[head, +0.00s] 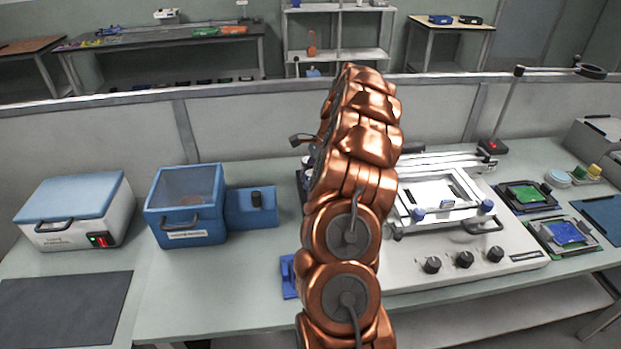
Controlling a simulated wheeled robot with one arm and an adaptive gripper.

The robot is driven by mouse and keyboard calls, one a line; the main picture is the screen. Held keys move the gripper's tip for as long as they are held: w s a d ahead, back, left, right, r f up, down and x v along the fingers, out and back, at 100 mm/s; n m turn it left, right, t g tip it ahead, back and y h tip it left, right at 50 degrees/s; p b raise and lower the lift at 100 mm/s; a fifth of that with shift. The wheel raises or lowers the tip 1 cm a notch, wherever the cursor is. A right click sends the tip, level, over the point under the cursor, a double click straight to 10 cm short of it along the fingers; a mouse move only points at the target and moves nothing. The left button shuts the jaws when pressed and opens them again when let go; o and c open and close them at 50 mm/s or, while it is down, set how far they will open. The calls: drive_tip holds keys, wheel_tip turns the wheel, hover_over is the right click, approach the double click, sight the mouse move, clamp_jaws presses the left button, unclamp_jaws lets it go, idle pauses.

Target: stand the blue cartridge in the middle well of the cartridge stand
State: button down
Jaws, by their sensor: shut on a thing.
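My copper arm rises through the middle of the head view and covers much of the bench behind it. My gripper is mostly or wholly behind the arm; its fingertips do not show, and I cannot see what is between them. A small dark part juts out left of the arm and may belong to the gripper. I cannot make out the blue cartridge. A small blue block (289,276) shows just left of the arm near the bench front, partly hidden by it; I cannot tell whether it is the cartridge stand. No wells are visible.
A blue lidded box (186,205) and a blue-topped white unit (78,212) stand at left, with a dark mat (66,308) in front. A white machine with knobs (480,265) fills the right. Circuit boards (563,233) lie beyond it. Bare bench (225,290) shows left of the arm.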

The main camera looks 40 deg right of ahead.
drive_tip(key=c, duration=0.6)
unclamp_jaws()
drive_tip(key=shift+c, duration=0.2)
drive_tip(key=shift+c, duration=0.2)
drive_tip(key=c, duration=0.3)
drive_tip(key=shift+r+p, duration=1.25)
drive_tip(key=shift+r, duration=2.25)
